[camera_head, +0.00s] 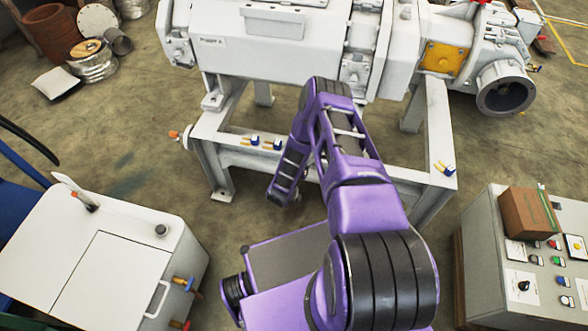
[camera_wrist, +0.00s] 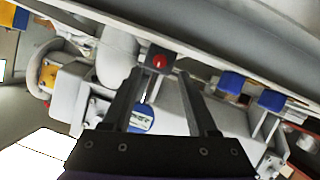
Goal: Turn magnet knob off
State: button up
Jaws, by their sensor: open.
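I cannot tell for certain which part is the magnet knob. A small red round knob or button (camera_wrist: 159,62) on a dark block shows in the wrist view, just beyond the fingertips. My gripper (camera_wrist: 163,80) is open, with its two dark fingers spread below the red part and apparently nothing held. A blue round part (camera_wrist: 141,118) with light marking shows between the fingers, seemingly farther off. In the head view my purple arm reaches to the machine's grey frame (camera_head: 438,130); I cannot make out the fingers there.
Blue-capped fittings (camera_head: 277,144) sit along the frame; blue parts (camera_wrist: 231,82) also show at right in the wrist view. A control box (camera_head: 497,230) with knobs and a cardboard box (camera_head: 528,212) stands at right. A white cabinet (camera_head: 110,265) stands at left.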

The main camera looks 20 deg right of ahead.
jog(key=p+v, duration=0.1)
jog(key=v, duration=1.1)
jog(key=shift+s+a+p, duration=0.15)
jog(key=shift+s+p, duration=0.15)
jog(key=shift+p, duration=0.05)
jog(key=shift+r, duration=0.1)
